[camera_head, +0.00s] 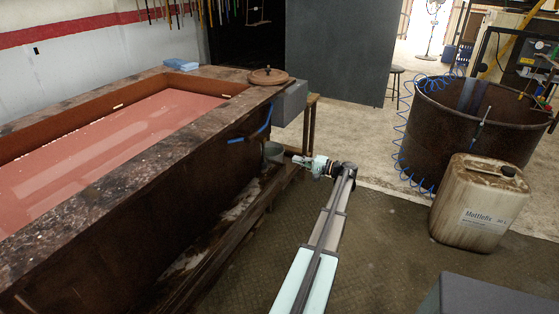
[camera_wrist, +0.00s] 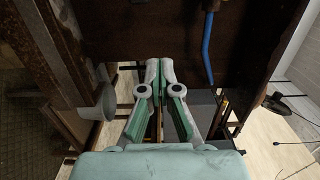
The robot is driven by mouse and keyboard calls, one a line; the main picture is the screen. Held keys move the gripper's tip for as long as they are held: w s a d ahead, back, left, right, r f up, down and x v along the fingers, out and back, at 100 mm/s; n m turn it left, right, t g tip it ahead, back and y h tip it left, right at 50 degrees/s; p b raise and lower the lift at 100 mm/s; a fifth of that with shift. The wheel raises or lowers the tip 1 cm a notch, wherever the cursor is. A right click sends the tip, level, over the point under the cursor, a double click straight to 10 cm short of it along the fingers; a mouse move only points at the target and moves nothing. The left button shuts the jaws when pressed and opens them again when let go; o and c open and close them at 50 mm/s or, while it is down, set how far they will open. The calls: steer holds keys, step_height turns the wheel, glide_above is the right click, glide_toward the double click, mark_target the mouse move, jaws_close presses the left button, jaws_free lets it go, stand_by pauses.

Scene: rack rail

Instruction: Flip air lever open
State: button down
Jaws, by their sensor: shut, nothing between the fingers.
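The blue air lever (camera_head: 252,134) is on the side wall of the long tank, near its far right end. In the wrist view the lever (camera_wrist: 207,48) is a blue bar at upper right, hanging from a dark fitting (camera_wrist: 211,6). My gripper (camera_head: 299,159) is in front of the tank's end, to the right of the lever and a little lower in the head view. In the wrist view my gripper (camera_wrist: 160,67) has its fingertips together with nothing between them. They appear apart from the lever, to its left.
The tank (camera_head: 120,185) holds reddish liquid. A bucket (camera_head: 273,152) sits by its end, beside my gripper. A round lid (camera_head: 268,76) and blue cloth (camera_head: 181,64) lie on the rim. A drum (camera_head: 440,135) and canister (camera_head: 480,205) stand right. Floor between is clear.

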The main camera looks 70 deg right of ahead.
steer(key=w+a, duration=0.3)
steer(key=w, duration=0.8)
steer(key=shift+a+b, duration=0.35)
steer(key=shift+b, duration=0.05)
steer(key=shift+a, duration=0.1)
